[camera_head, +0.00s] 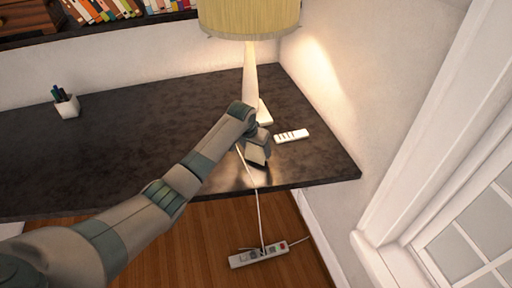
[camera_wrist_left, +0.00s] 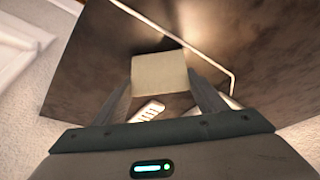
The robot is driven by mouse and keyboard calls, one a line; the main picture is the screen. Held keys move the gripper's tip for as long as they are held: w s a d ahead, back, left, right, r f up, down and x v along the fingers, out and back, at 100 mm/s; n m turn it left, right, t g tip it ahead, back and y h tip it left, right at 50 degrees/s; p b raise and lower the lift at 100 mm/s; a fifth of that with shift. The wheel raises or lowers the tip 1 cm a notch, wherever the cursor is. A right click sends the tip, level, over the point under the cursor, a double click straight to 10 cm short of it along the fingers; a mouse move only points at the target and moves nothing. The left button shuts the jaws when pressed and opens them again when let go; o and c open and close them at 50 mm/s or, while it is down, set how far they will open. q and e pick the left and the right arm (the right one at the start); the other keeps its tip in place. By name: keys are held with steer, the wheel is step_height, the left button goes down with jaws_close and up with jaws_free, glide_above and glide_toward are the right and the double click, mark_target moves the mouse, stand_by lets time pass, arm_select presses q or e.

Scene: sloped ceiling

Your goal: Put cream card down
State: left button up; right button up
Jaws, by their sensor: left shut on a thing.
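The cream card (camera_wrist_left: 160,82) is a pale, roughly square piece between the fingertips in the left wrist view. My left gripper (camera_head: 258,160) is shut on it, over the front right part of the dark desk (camera_head: 130,130). In the head view the gripper largely hides the card, and I cannot make it out clearly there. Whether the card touches the desk top cannot be told. My right gripper is not in view.
A white remote-like object (camera_head: 292,135) lies just right of the gripper. A lamp (camera_head: 250,80) stands behind, its white cord crossing near the gripper to a power strip (camera_head: 258,254) on the floor. A pen cup (camera_head: 66,104) stands far left. The desk's middle is clear.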

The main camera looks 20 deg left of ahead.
arm_select(q)
steer(key=shift+f, duration=0.2)
steer(key=shift+f, duration=0.2)
steer(key=o, duration=1)
steer(key=shift+r, duration=0.1)
steer(key=shift+r, duration=0.25)
steer(key=b+v, duration=0.2)
steer(key=v, duration=0.9)
steer(key=shift+s+r, duration=0.2)
steer(key=shift+r, duration=0.15)
steer(key=shift+a, duration=0.1)
